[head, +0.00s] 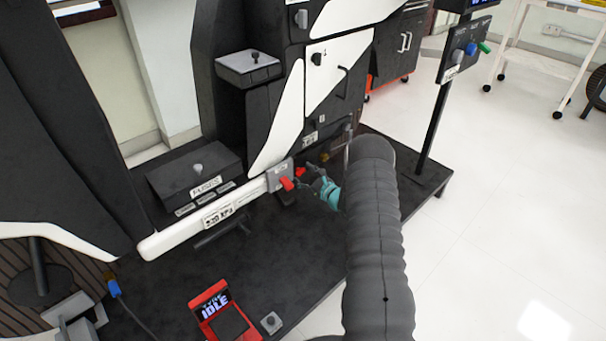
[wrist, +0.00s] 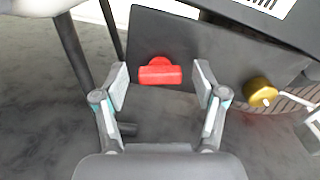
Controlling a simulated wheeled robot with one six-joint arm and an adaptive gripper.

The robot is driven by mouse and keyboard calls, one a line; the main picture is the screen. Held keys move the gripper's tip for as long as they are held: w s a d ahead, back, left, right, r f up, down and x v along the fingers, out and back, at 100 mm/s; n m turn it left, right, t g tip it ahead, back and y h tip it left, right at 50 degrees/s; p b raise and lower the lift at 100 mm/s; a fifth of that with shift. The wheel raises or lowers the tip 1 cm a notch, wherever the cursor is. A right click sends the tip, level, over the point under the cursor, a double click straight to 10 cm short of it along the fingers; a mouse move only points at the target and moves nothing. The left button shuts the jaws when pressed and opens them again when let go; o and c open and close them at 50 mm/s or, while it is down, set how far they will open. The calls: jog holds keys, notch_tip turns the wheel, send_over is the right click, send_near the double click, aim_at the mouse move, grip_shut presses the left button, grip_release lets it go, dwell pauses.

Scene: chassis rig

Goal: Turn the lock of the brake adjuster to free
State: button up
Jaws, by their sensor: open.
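A red lock knob (wrist: 160,72) sits on a dark grey plate (wrist: 150,35) in the wrist view. It has a wide bar with a rounded part above it. My gripper (wrist: 161,80) is open, with one finger on each side of the red knob and visible gaps to it. In the head view a red piece (head: 287,184) shows on a grey block (head: 279,173) at the end of the white beam, just left of my gripper (head: 302,180). I cannot read any lock marking.
A gold knob (wrist: 261,92) with a thin rod is close to the right finger. The white beam (head: 165,238) runs left from the grey block. A control post (head: 433,120) stands at right.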

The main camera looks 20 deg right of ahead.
jog(key=shift+w+a, duration=0.1)
jog(key=shift+w, duration=0.1)
jog(key=c, duration=1.1)
jog(key=shift+m+b, duration=1.7)
jog(key=shift+c, duration=0.2)
jog(key=o, duration=1.1)
jog(key=shift+o, duration=0.2)
